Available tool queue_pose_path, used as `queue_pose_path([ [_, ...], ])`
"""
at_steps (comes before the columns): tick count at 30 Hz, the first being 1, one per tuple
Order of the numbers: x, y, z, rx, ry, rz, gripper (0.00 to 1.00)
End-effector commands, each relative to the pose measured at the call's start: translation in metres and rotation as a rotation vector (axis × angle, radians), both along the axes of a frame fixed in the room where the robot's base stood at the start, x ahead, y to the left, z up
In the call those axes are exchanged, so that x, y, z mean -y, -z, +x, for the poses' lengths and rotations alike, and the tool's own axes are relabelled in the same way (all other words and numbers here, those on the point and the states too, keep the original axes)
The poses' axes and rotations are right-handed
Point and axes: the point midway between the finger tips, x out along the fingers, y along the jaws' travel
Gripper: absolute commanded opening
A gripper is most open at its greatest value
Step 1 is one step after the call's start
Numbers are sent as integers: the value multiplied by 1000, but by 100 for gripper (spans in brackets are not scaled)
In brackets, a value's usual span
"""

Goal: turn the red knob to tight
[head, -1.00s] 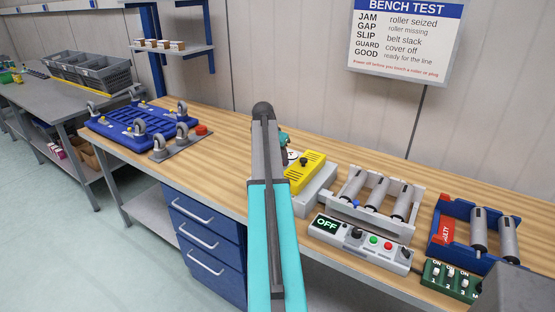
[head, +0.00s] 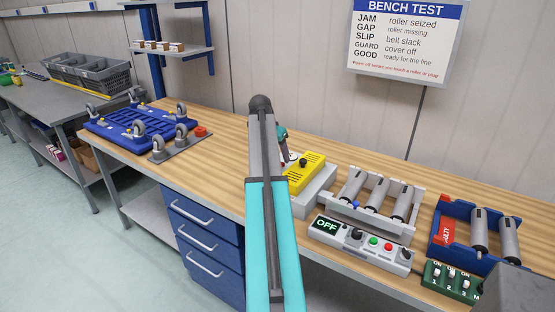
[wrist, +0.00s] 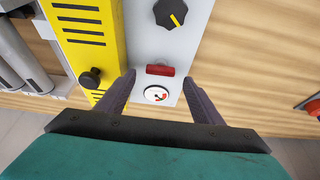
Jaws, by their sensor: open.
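The red knob (wrist: 160,70) shows in the wrist view as a short bar lying crosswise on a pale grey panel (wrist: 143,42). A round gauge (wrist: 157,95) with a dial sits just below it. My gripper (wrist: 159,77) is open, with one dark finger on each side of the knob and a visible gap on both sides. Whether the fingertips are down at the knob's height I cannot tell. In the head view my arm hides most of this spot, and only part of the teal gripper (head: 282,133) shows behind the arm.
A black knob with a yellow pointer (wrist: 170,14) is on the same panel. A yellow slotted cover (head: 306,174) with a black knob (wrist: 90,78) stands close left in the wrist view. Rollers (head: 377,194), an OFF control box (head: 360,241) and a blue tray (head: 440,247) lie right.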

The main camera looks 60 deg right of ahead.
Motion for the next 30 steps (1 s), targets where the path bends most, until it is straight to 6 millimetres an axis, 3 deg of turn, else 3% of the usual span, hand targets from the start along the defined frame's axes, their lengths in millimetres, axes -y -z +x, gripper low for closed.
queue_pose_path([
  [21,-34,-82,1,1,0,-1,61],
  [30,-40,-97,1,0,1,0,61],
])
